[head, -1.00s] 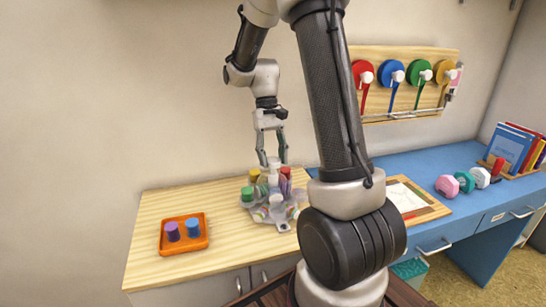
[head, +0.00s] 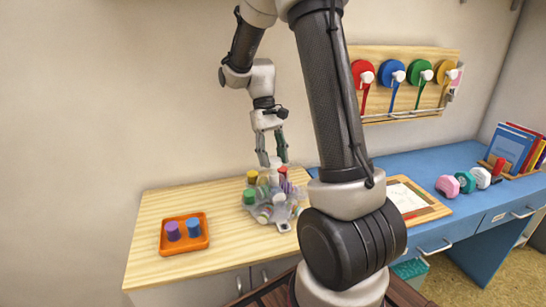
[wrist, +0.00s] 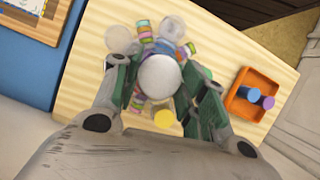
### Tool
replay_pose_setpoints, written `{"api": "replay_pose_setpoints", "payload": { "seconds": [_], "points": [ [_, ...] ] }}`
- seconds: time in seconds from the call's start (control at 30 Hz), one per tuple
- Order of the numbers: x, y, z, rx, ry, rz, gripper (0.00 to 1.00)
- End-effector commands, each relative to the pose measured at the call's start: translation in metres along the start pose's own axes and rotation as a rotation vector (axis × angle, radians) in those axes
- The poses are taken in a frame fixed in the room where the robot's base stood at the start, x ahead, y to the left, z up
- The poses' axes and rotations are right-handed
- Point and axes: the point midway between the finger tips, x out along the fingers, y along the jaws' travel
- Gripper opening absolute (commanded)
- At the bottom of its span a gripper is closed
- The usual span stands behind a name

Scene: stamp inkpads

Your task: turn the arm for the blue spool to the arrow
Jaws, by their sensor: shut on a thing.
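A pale stand with arms (head: 281,222) carries several coloured spools or caps on the wooden counter. A yellow one (head: 252,176) and a green one (head: 249,197) show on its left side. My gripper (head: 271,161) points down above it, shut on the white knob (wrist: 159,76) at its top, with one finger on either side. A blue spool (head: 193,228) stands upright beside a purple one (head: 172,231) in the orange tray, apart from the stand. I cannot make out the arrow, or which arm belongs to the blue spool.
The orange tray (head: 184,248) lies left of the stand, with bare counter (head: 150,262) around it. A board of coloured discs (head: 440,54) hangs on the wall.

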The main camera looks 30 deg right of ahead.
Motion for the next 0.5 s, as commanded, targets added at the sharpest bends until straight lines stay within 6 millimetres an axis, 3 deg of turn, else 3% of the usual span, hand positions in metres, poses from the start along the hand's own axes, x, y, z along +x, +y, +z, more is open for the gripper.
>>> {"api": "replay_pose_setpoints", "payload": {
  "seconds": [0.07, 0.1, 0.17, 0.5],
  "points": [
    [-0.0008, 0.0000, -0.0007, 0.000, 0.003, 0.000, 0.00],
    [-0.0008, 0.0000, -0.0007, 0.000, 0.003, 0.000, 0.49],
    [-0.0007, 0.0000, -0.0006, 0.000, 0.003, 0.000, 0.60],
    [-0.0011, 0.0000, -0.0003, 0.001, 0.001, 0.000, 0.63]
  ]
}}
